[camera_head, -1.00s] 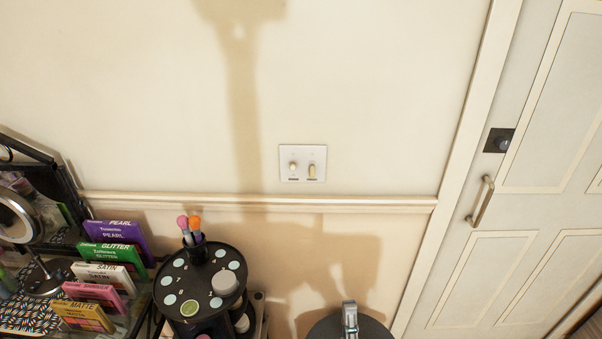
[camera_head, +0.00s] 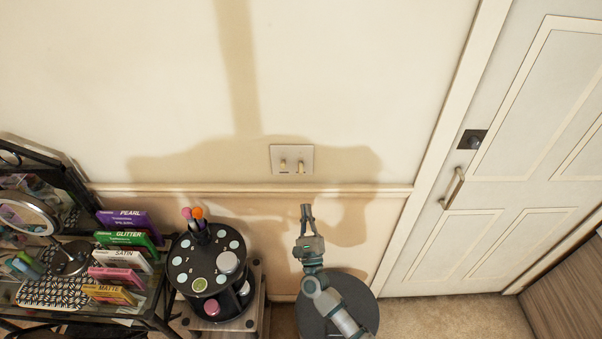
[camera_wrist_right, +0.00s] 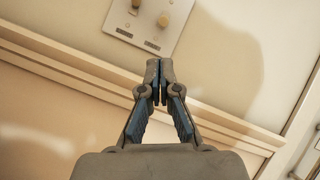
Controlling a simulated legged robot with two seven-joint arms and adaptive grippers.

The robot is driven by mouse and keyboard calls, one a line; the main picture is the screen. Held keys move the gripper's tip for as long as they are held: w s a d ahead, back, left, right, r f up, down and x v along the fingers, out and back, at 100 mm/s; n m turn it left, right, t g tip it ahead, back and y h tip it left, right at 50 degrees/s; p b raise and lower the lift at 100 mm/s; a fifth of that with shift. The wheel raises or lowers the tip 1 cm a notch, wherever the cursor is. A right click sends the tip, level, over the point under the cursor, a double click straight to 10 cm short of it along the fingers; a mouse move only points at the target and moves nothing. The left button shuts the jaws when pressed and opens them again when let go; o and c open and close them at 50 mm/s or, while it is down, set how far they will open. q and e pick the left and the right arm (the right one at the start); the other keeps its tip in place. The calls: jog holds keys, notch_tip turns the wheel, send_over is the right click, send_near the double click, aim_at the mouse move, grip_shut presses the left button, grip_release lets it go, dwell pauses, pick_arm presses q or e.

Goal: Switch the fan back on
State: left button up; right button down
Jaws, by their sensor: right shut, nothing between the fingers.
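A white wall plate (camera_head: 277,151) with two small cream switches side by side, the left switch (camera_head: 283,164) and the right switch (camera_head: 300,167), is on the wall above the chair rail. My right gripper (camera_head: 306,207) is shut and empty, just below the plate and apart from it, pointing up toward it. In the right wrist view the shut fingertips (camera_wrist_right: 160,64) show below the plate (camera_wrist_right: 124,22), with the right switch (camera_wrist_right: 164,20) nearly above them. No fan is in view. My left gripper is not in view.
A chair rail (camera_head: 240,188) runs along the wall below the plate. A black round makeup organizer (camera_head: 208,257) and a shelf with palettes (camera_head: 122,258) stand at left. A round dark stool top (camera_head: 358,298) is under my right arm. A door (camera_head: 500,180) is at right.

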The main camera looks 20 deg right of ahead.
aim_at(301, 168)
jog(key=x, duration=0.3)
jog(key=p+x, duration=0.1)
jog(key=x, duration=0.1)
jog(key=d+x, duration=0.1)
jog(key=x, duration=0.2)
jog(key=shift+w+r+p, duration=0.1)
jog(key=shift+w+p, duration=0.1)
jog(key=shift+p, duration=0.2)
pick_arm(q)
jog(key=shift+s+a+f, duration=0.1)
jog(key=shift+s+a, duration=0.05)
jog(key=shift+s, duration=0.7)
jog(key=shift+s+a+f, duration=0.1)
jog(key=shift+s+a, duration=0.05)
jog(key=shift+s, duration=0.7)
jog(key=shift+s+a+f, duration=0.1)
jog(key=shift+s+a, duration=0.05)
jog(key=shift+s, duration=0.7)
pick_arm(e)
jog(key=shift+w+a+r, duration=0.2)
jog(key=shift+w+r, duration=0.2)
jog(key=shift+w, duration=0.25)
